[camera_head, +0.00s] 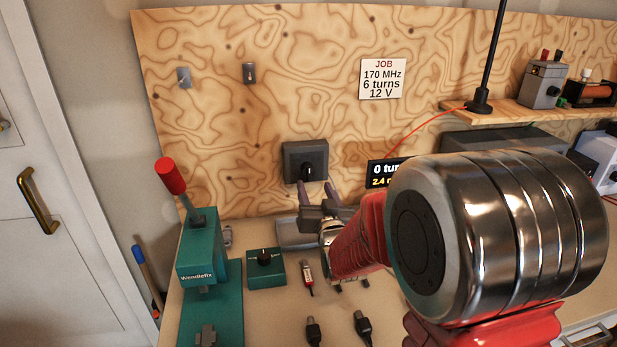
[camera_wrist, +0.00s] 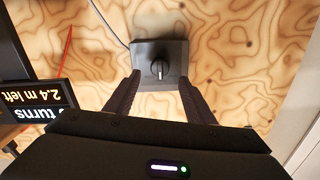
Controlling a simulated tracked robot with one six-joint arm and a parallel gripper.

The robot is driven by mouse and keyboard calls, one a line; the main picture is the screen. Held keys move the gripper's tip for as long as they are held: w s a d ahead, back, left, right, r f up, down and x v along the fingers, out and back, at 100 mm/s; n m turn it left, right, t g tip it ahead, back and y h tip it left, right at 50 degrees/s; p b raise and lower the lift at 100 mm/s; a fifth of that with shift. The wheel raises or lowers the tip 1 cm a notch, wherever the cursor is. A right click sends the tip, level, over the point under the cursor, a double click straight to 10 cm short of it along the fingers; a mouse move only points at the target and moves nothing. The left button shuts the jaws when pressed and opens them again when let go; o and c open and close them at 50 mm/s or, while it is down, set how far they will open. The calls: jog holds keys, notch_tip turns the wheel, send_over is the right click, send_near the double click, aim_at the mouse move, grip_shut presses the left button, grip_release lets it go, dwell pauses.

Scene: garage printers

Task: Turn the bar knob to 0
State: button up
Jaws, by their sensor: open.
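The bar knob (camera_head: 307,172) is black and sits on a dark square box (camera_head: 292,160) fixed to the plywood wall. In the wrist view, which shows the scene upside down, the knob (camera_wrist: 159,69) carries a pale line at its lower end and stands along the picture's vertical. My gripper (camera_wrist: 159,82) is open, with one finger to each side of the knob in that view and nothing between the tips. In the head view my gripper (camera_head: 318,194) is just below and in front of the box, apparently not touching the knob. Scale markings are not readable.
A teal box with a black knob (camera_head: 264,257) and a teal press with a red handle (camera_head: 198,245) stand at left. A display (camera_head: 383,172) is right of the wall box. A red tool (camera_head: 307,277) and black plugs (camera_head: 363,325) lie on the bench.

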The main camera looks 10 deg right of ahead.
aim_at(309, 175)
jog(key=w, duration=0.7)
jog(key=shift+w, duration=0.15)
